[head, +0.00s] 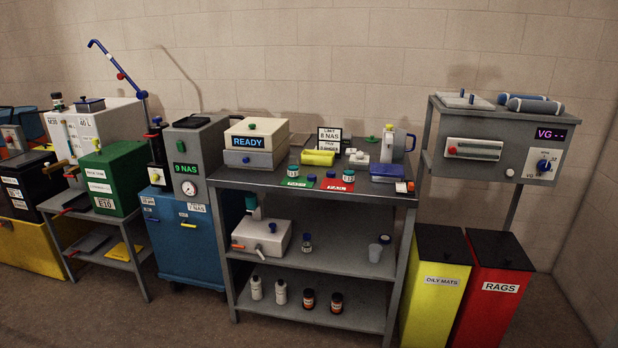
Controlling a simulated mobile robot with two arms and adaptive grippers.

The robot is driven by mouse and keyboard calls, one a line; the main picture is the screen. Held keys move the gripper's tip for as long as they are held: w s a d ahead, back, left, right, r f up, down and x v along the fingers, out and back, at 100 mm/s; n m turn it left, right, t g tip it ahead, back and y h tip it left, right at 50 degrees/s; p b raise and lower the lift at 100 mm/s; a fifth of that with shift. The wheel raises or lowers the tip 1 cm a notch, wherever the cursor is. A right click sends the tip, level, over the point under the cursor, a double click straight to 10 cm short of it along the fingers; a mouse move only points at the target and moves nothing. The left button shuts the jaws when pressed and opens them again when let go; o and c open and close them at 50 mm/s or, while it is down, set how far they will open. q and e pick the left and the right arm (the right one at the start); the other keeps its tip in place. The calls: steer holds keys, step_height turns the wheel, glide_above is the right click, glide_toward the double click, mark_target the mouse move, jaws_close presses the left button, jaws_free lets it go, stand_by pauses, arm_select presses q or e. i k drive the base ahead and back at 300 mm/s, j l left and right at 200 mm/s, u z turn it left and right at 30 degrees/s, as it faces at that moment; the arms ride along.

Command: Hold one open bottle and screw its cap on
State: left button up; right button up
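A small labelled bottle (293,172) with a dark top stands on the green mat (293,183) on the grey bench. A similar bottle (348,177) with a blue top stands at the red mat (338,187). A small blue piece (330,174), perhaps a loose cap, lies between them. White bottles (256,288) and brown bottles (308,300) stand on the bottom shelf. The bottles are too small to tell which is open. Neither of my grippers is in view.
Floor shows in front.

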mark_target(292, 164)
steer(key=i+u, duration=0.2)
steer(key=i, duration=0.4)
steer(key=i+l+u, duration=0.15)
steer(key=i, duration=0.4)
steer(key=i+l+u, duration=0.2)
steer(key=i, duration=0.4)
steer(key=j, duration=0.1)
